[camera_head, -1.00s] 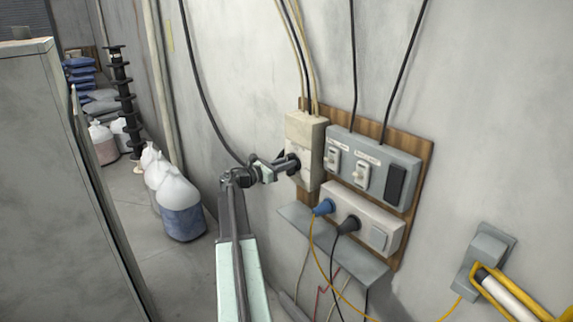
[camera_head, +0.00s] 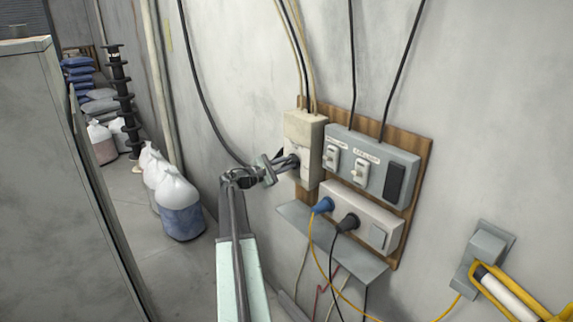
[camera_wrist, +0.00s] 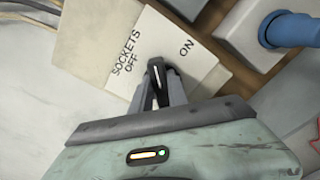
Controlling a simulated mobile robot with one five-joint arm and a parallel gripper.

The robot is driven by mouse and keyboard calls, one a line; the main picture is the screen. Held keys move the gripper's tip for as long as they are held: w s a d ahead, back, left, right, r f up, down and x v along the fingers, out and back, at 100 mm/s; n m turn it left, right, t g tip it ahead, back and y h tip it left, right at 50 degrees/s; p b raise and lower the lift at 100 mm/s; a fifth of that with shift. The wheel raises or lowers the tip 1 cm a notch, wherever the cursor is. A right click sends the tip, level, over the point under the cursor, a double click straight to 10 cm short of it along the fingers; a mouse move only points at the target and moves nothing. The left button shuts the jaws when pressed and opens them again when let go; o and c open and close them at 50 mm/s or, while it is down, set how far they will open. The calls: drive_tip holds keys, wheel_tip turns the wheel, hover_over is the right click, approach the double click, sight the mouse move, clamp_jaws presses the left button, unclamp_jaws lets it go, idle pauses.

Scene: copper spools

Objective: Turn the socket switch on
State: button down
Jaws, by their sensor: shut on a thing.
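The socket switch is a dark rotary knob (camera_wrist: 156,68) with a pale line. It sits on a white label plate (camera_wrist: 178,72) reading "SOCKETS OFF" and "ON" in the wrist view. The plate is on a cream box (camera_head: 304,131) at the left of a wall board in the head view. My gripper (camera_head: 291,161) reaches the lower front of this box. In the wrist view, my gripper (camera_wrist: 158,88) is shut on the knob, one finger on each side. The knob's visible end lies between the OFF and ON words, nearer OFF. Its base is hidden by the fingers.
A grey switch panel (camera_head: 376,150) sits right of the box. Below is a socket strip (camera_head: 362,217) with a blue plug (camera_head: 323,205) and a black plug (camera_head: 348,223), above a grey shelf (camera_head: 350,263). A grey cabinet (camera_head: 65,180) stands left.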

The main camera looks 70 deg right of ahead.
drive_tip(key=shift+s+a+f+m+b, duration=0.1)
drive_tip(key=shift+f+m+b, duration=0.05)
drive_tip(key=shift+m, duration=1.4)
drive_tip(key=shift+w+d+f+m+b, duration=0.1)
drive_tip(key=shift+f+m+b, duration=0.1)
drive_tip(key=shift+m, duration=1.3)
drive_tip(key=shift+s+a+f+m+b, duration=0.1)
drive_tip(key=shift+f+m, duration=0.05)
drive_tip(key=shift+m, duration=1.4)
drive_tip(key=c, duration=1.3)
unclamp_jaws()
drive_tip(key=v, duration=0.8)
drive_tip(key=shift+s, duration=0.1)
